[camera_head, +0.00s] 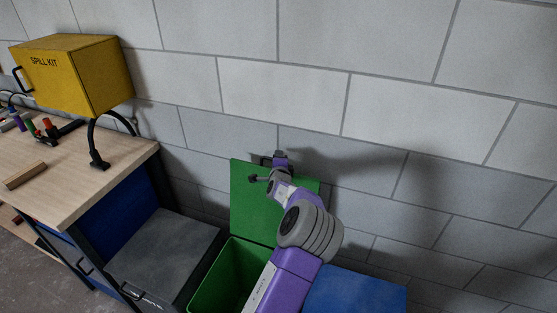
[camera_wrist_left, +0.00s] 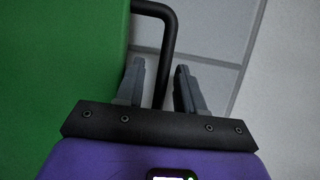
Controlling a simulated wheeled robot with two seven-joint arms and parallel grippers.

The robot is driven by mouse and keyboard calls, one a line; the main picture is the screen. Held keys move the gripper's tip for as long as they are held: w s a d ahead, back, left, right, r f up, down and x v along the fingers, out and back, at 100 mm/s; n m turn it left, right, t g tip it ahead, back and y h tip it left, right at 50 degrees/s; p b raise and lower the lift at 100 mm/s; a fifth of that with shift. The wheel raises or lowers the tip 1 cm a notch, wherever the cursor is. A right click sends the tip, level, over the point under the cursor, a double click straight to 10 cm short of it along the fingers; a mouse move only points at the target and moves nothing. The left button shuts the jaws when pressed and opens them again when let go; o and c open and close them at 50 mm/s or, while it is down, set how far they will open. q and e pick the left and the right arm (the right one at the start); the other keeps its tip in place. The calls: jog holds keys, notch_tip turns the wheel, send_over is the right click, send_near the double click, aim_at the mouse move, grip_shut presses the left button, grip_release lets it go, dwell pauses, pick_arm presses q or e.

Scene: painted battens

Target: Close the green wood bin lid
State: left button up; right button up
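The green bin (camera_head: 224,281) stands against the wall with its lid (camera_head: 246,203) raised, leaning upright near the wall. The lid fills the left of the left wrist view (camera_wrist_left: 60,70). A black bar handle (camera_wrist_left: 168,45) sticks out from the lid's edge. My left gripper (camera_head: 279,155) is at the top edge of the lid. In the left wrist view its two fingers (camera_wrist_left: 160,90) are apart, with part of the handle showing between them and gaps on both sides. My arm hides part of the lid and bin. My right gripper is not in view.
A grey-lidded bin (camera_head: 165,255) stands left of the green bin, and a blue lid (camera_head: 355,292) lies to its right. A wooden workbench (camera_head: 90,175) with a yellow spill kit box (camera_head: 75,75) above it is at the left. The block wall (camera_head: 400,110) is close behind.

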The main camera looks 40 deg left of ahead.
pick_arm(q)
jog(key=shift+w+a+f, duration=0.15)
jog(key=shift+w+a, duration=0.3)
jog(key=shift+w, duration=0.1)
grip_shut()
